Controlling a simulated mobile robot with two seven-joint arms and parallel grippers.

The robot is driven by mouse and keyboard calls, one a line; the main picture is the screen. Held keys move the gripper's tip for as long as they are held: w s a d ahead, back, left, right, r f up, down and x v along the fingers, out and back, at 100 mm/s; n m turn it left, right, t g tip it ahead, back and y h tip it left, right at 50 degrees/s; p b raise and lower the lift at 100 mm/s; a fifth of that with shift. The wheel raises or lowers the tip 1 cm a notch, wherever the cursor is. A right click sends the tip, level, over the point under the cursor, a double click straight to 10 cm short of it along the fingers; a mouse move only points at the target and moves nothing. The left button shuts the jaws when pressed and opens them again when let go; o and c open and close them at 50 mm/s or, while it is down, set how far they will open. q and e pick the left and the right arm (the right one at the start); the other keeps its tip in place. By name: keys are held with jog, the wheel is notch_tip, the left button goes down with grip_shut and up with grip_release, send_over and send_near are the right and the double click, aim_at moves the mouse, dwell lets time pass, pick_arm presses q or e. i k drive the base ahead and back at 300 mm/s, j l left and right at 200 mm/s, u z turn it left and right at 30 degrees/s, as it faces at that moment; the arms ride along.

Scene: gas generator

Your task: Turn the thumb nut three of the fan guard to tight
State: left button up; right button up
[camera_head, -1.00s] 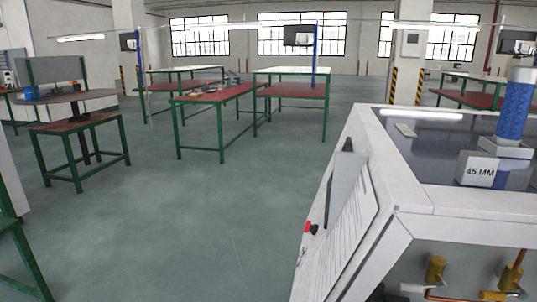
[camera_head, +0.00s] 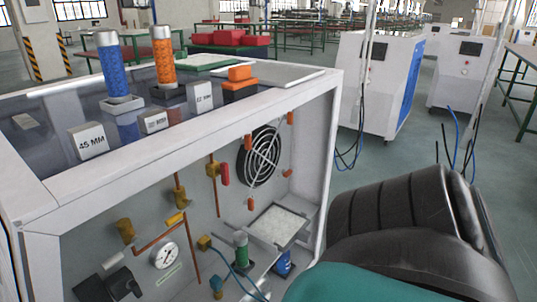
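The fan guard (camera_head: 262,157) is a round wire grille over a dark fan, on the inner back panel of the open white cabinet. Small orange pieces sit around it, at the upper left (camera_head: 248,141), upper right (camera_head: 290,117), lower right (camera_head: 287,172) and lower left (camera_head: 251,203). They look like thumb nuts. I cannot tell which is number three or how tight any is. Neither of my grippers is in view.
The white cabinet frame (camera_head: 190,135) surrounds the panel. Blue (camera_head: 112,67) and orange (camera_head: 162,55) cylinders stand on its top. Pipes, a gauge (camera_head: 165,255) and a tray (camera_head: 278,226) are inside. A large black ribbed shape fills the lower right. White machines (camera_head: 375,80) stand behind.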

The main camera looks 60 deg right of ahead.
aim_at(286, 173)
jog(key=z, duration=1.95)
jog(key=l+u, duration=0.15)
jog(key=l, duration=0.95)
jog(key=i+l, duration=0.2)
jog(key=l, duration=0.2)
jog(key=i+l+z, duration=0.1)
jog(key=l, duration=0.3)
jog(key=i+l, duration=0.35)
jog(key=i+l+z, duration=0.1)
jog(key=i+l, duration=0.45)
jog(key=l, duration=0.15)
jog(key=i+j, duration=0.15)
jog(key=i, duration=0.25)
